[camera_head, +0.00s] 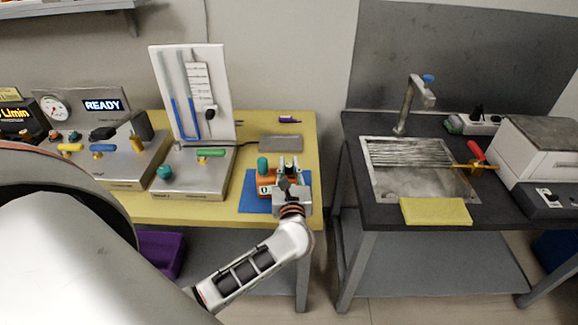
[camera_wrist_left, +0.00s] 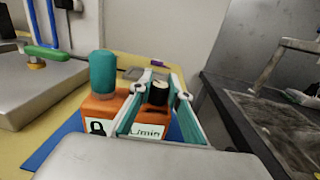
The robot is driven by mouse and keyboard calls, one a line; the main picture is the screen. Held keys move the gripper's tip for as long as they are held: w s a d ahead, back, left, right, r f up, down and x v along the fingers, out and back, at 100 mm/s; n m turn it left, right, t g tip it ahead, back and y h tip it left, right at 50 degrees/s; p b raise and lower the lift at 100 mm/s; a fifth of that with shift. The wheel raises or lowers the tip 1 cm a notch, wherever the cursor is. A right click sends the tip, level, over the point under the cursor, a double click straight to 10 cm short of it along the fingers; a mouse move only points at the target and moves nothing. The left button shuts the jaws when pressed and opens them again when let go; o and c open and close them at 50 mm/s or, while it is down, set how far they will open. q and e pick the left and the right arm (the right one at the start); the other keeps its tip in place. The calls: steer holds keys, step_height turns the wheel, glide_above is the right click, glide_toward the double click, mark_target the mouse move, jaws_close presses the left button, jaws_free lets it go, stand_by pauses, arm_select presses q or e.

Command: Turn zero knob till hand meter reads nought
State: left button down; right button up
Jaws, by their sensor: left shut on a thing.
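The hand meter (camera_head: 264,185) is an orange box on a blue mat (camera_head: 252,201) near the right end of the yellow bench. It also shows in the left wrist view (camera_wrist_left: 98,106), with a teal knob (camera_wrist_left: 102,72) on its left and a white label ending in "L/min" (camera_wrist_left: 147,131). A black knob (camera_wrist_left: 158,93) with a pale mark on top stands at its right. My left gripper (camera_head: 289,168) comes down over the meter, its fingers shut on the black knob from both sides. The full reading is hidden by the gripper. My right gripper is not in view.
To the left stand a manometer board (camera_head: 218,100) on a grey base with a green-handled valve (camera_head: 211,153), and a unit with a "READY" display (camera_head: 103,105). A grey block (camera_head: 281,143) lies behind the meter. A sink table (camera_head: 385,216) stands to the right across a gap.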

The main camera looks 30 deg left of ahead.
arm_select(q)
steer(key=shift+f+n+g+y+b, duration=0.1)
steer(key=shift+n+g+y+b, duration=0.55)
steer(key=shift+b, duration=0.2)
steer(key=shift+y, duration=0.35)
steer(key=c, duration=1.9)
jaws_free()
steer(key=v, duration=1.2)
steer(key=shift+d+r, duration=0.1)
steer(key=shift+r, duration=0.2)
